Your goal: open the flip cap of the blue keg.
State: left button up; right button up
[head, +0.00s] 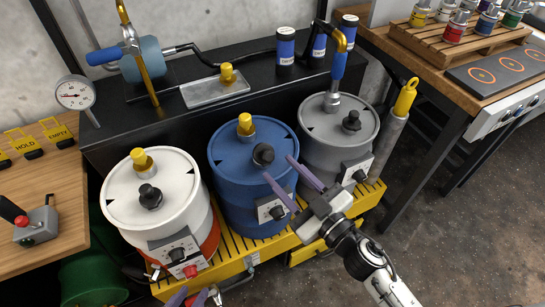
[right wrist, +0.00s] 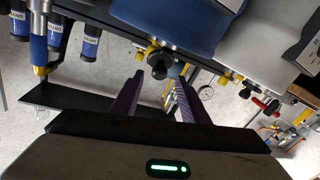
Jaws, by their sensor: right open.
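The blue keg (head: 243,190) stands between a white keg and a grey keg. Its lid carries a black cap (head: 263,154) near the front and a yellow-topped fitting (head: 245,123) further back. The black cap looks closed. My right gripper (head: 279,166) is open, its two purple fingers pointing at the black cap from the front right. In the right wrist view the blue keg (right wrist: 185,22) is at the top, and a black knob (right wrist: 160,66) shows just beyond the gap between the open fingers (right wrist: 158,78). My left gripper (head: 190,296) is partly cut off at the bottom edge.
The white keg (head: 170,205) is left and the grey keg (head: 325,145) right, each with similar caps. All stand on a yellow slatted platform (head: 235,250). A blue-handled nozzle (head: 337,70) hangs over the grey keg. A black bench (head: 130,130) stands behind.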

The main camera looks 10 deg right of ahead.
aim_at(271, 160)
jog(key=shift+x, duration=2.35)
jog(key=shift+c, duration=0.2)
